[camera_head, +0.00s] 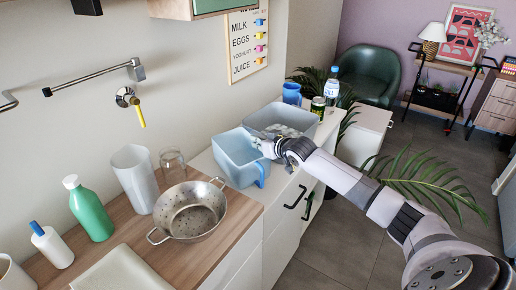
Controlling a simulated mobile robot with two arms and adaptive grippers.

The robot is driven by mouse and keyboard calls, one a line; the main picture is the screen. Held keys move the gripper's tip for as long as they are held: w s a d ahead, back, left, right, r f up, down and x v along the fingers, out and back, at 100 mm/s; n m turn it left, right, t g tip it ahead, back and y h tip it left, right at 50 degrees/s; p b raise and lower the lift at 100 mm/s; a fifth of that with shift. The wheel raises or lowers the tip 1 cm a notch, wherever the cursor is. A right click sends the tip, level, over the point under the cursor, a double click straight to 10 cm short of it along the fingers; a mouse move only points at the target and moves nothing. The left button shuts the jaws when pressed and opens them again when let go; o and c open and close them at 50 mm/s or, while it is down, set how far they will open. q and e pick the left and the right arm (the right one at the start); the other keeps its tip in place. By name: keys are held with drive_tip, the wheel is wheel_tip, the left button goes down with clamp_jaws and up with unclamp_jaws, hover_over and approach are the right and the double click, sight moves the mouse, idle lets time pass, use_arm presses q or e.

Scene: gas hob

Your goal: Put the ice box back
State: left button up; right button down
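A pale blue, see-through box with a handle, likely the ice box (237,172), stands upright on the counter in the middle of the view. My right arm reaches in from the right, and my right gripper (264,141) is at the box's far right rim, between it and a grey-blue basin (297,115). The fingertips are small and partly hidden against the box, so I cannot tell whether they are open or shut on the rim. My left gripper is out of view.
A steel colander (190,212), clear glass (173,167), white pitcher (134,178) and green bottle (89,208) stand on the wooden counter. A blue cup (291,94), can (318,107) and water bottle (331,88) stand beyond the basin. A white cabinet (362,130) is behind my arm.

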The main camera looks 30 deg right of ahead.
drive_tip(key=shift+f, duration=1.3)
drive_tip(key=shift+f, duration=0.1)
drive_tip(key=c, duration=2.3)
unclamp_jaws()
drive_tip(key=o, duration=0.5)
drive_tip(key=shift+r, duration=0.2)
drive_tip(key=shift+s, duration=0.3)
drive_tip(key=v, duration=1.1)
drive_tip(key=shift+s, duration=0.2)
